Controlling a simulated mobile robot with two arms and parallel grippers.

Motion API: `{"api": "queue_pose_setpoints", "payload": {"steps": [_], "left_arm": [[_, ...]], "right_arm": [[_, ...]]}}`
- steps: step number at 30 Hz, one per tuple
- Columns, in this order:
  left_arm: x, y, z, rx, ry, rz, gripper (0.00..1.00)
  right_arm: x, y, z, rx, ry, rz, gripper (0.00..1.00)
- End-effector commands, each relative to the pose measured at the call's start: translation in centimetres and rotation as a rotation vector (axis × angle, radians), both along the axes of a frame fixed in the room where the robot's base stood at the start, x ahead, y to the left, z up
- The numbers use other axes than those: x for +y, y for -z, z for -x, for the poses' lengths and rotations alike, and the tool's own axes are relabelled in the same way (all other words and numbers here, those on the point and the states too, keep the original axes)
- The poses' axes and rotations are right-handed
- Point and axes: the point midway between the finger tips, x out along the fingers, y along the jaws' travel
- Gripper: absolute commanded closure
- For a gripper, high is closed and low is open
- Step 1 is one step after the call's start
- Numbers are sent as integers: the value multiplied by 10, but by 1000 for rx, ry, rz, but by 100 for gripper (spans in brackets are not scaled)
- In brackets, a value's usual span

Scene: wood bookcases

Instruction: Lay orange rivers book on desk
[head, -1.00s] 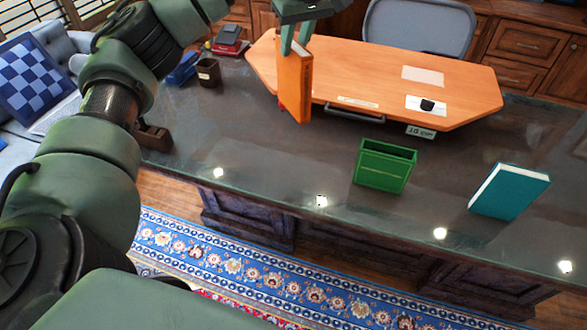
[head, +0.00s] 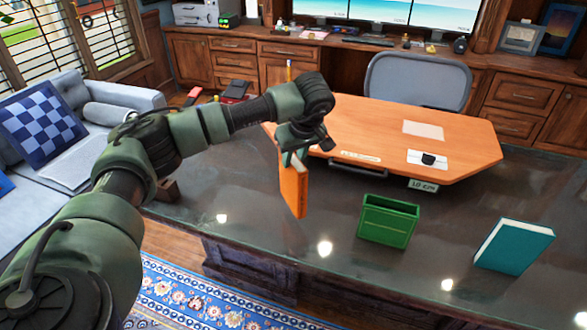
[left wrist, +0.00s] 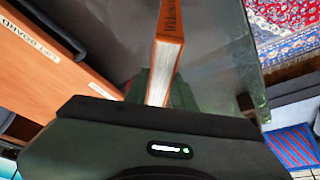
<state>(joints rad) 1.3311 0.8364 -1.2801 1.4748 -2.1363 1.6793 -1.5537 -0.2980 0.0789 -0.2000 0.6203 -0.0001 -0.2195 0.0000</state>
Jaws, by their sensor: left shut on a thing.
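The orange book (head: 293,188) hangs upright, spine and cover showing, from my left gripper (head: 292,156), which is shut on its upper end. In the left wrist view the orange book (left wrist: 168,45) stands between the fingers, with part of dark lettering readable on its cover. The desk (head: 330,225) has a dark, glossy top. The book's lower end is over the desk's left part, in front of the orange board; I cannot tell whether it touches the top. My right gripper is in neither view.
An orange board (head: 455,145) with papers lies on the desk behind the book. A green open-topped box (head: 388,220) and a teal book (head: 514,247) stand to the right. Dark desktop is bare between the book and the green box. A grey chair (head: 418,82) stands behind.

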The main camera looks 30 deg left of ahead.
Motion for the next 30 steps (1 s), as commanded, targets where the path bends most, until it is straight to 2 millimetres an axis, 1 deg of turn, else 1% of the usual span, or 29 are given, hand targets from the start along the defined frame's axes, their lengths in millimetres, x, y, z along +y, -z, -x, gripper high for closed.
{"api": "queue_pose_setpoints", "payload": {"steps": [2,9,20,21,23,24,30], "left_arm": [[0,6,0,0,0,0,100],[0,39,0,1,-1,1,100],[0,44,0,-1,0,0,100],[0,46,0,1,0,0,72],[0,45,0,1,0,0,55],[0,45,0,1,0,0,53],[0,45,0,1,0,0,53]], "right_arm": [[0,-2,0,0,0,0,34],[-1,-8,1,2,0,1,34],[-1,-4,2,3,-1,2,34],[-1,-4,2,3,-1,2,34],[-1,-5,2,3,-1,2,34],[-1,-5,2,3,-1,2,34],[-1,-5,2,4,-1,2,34]]}}
